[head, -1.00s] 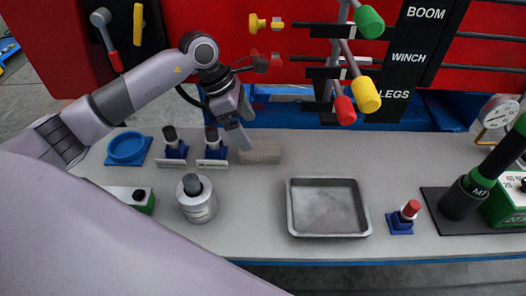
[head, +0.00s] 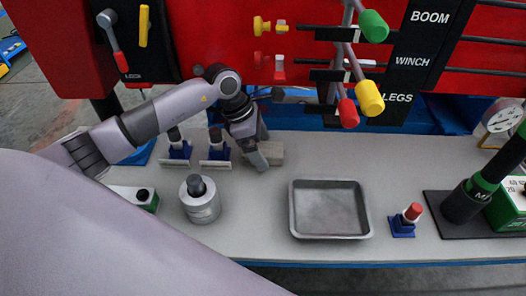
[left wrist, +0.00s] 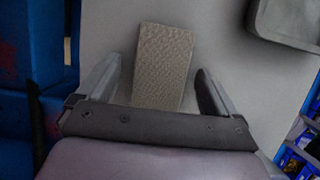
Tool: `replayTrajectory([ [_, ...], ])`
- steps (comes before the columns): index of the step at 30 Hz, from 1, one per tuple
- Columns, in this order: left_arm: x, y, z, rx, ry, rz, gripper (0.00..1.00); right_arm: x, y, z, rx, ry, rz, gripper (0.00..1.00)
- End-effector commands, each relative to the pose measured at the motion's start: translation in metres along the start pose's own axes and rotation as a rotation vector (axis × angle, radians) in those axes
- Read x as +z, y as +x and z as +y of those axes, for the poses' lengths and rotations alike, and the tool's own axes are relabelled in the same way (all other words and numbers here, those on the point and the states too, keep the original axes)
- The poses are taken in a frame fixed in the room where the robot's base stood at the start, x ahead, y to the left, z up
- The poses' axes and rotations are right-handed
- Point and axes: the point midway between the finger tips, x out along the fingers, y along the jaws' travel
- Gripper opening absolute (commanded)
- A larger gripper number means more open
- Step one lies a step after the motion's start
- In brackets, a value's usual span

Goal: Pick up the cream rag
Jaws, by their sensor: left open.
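The cream rag (head: 274,153) is a flat, greyish-beige folded rectangle lying on the grey worktop, below the red panel. In the head view my left gripper (head: 261,161) is at its left side and covers part of it. The rag also shows in the left wrist view (left wrist: 164,50), its near end between the two fingers. My left gripper is open there, with a gap on each side of the rag. Whether the fingertips touch the worktop I cannot tell. My right gripper is not in view.
A square metal tray (head: 292,211) lies right of the rag. Blue stands with black knobs (head: 219,152) are close on the left, and a grey cylinder (head: 202,204) stands nearer. Levers with red (head: 348,113) and yellow knobs hang above. The worktop between rag and tray is clear.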

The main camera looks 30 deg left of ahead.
Motion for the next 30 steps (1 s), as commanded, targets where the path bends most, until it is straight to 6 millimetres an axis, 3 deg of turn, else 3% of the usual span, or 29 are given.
replayTrajectory([
  [22,-0.0019,0.0037,0.0004,0.001,0.0,-0.001,0.94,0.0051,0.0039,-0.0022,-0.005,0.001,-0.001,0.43],
  [27,-0.002,0.0037,0.0004,0.001,0.0,0.0,0.38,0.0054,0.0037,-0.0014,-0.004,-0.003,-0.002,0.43],
  [30,-0.002,0.0037,0.0004,0.001,0.0,0.0,0.37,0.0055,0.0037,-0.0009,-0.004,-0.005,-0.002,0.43],
])
